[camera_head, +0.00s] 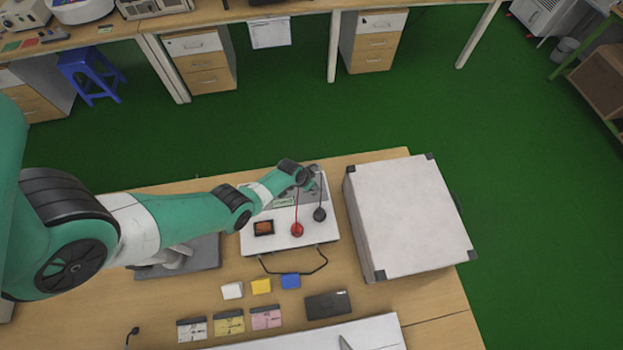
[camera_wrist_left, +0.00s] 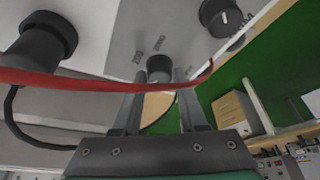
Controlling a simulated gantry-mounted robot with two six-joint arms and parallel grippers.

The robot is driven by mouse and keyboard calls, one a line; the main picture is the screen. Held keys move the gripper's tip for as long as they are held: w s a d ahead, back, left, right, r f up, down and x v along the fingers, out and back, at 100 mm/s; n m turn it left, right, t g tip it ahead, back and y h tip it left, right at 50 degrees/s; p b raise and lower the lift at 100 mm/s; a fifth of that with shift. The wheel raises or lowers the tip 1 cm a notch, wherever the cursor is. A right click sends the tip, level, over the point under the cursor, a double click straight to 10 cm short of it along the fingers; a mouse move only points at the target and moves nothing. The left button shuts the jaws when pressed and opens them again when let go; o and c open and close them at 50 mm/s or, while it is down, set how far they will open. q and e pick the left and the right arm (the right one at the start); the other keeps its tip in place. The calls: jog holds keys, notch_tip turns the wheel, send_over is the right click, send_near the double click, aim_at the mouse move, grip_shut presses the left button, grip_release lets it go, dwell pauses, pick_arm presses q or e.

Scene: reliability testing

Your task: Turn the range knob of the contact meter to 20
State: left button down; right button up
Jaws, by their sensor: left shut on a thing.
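The contact meter (camera_head: 272,241) is a white box on the wooden bench with a dark display (camera_head: 264,228) and red and black leads. My left gripper (camera_head: 308,183) reaches its far right part. In the left wrist view, the two fingers of my left gripper (camera_wrist_left: 160,82) are closed around a small dark knob (camera_wrist_left: 159,66) on the meter's panel. A red lead (camera_wrist_left: 75,83) crosses in front of the fingers. The knob's pointer cannot be made out. My right gripper is in neither view.
Another black knob (camera_wrist_left: 222,17) with a white mark is at upper right in the wrist view; a large black round part (camera_wrist_left: 45,38) is at left. A big grey box (camera_head: 408,215) stands right of the meter. Coloured blocks (camera_head: 261,286) and a black case (camera_head: 328,304) lie in front.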

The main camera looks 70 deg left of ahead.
pick_arm(q)
jog(key=shift+d+n+g+y, duration=0.1)
jog(key=shift+n+g+y, duration=0.25)
jog(key=shift+n, duration=0.85)
jog(key=shift+f, duration=0.1)
jog(key=shift+c, duration=2.2)
grip_release()
jog(key=shift+r+p, duration=0.4)
jog(key=shift+r, duration=0.1)
jog(key=p+v, duration=0.7)
jog(key=v, duration=0.3)
jog(key=shift+s+d+r+p, duration=0.25)
jog(key=shift+s+r+p, duration=0.05)
